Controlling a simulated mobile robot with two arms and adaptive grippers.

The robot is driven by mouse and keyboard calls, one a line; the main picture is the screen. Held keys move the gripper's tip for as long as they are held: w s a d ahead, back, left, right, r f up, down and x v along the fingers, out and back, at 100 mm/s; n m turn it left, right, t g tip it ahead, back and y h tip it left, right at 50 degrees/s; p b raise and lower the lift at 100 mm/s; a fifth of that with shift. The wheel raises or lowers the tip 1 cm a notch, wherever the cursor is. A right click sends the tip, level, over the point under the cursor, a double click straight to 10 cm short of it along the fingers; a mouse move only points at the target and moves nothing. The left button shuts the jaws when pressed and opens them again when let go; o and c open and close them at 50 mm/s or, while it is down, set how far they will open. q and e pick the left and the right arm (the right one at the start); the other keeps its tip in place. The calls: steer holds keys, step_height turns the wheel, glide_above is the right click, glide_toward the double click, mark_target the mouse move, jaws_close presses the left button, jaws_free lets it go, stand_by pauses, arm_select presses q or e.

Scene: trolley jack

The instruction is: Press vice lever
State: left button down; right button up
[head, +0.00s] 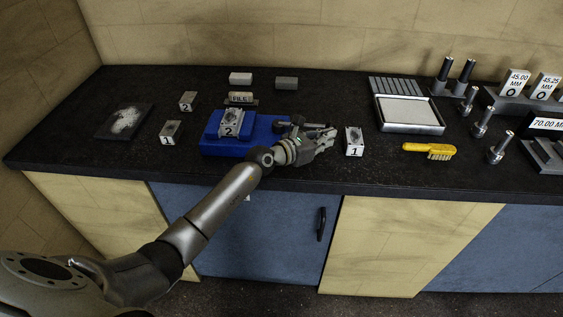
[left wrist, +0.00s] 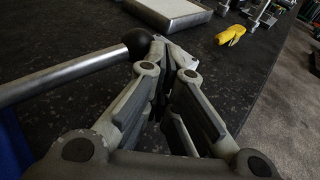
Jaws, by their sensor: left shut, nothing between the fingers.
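The vice lever shows in the left wrist view as a steel rod (left wrist: 70,78) ending in a black ball knob (left wrist: 137,42). The rod comes in from the left, and the knob is close beside the tips of my left gripper (left wrist: 172,55). I cannot tell whether they touch. In the head view my left gripper (head: 326,138) is at the vice's right end, shut and empty, and the arm hides part of the vice. My right gripper is out of view.
A yellow brush (head: 430,151) and a grey tray (head: 410,128) lie farther right. Several gauges stand at the right end. More small blocks and a dark plate (head: 105,128) are on the left.

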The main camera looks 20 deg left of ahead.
mark_target(322, 128)
arm_select(q)
steer(key=w+b, duration=0.1)
steer(key=w, duration=0.2)
steer(key=shift+w+a+f+b, duration=0.1)
steer(key=shift+f+b, duration=0.1)
steer(key=shift+b, duration=0.15)
steer(key=shift+w+a+b, duration=0.2)
steer(key=shift+w+b, duration=0.2)
steer(key=shift+w, duration=0.25)
steer(key=shift+w+a+r+b, duration=0.15)
steer(key=shift+w+b, duration=0.25)
steer(key=shift+w, duration=0.2)
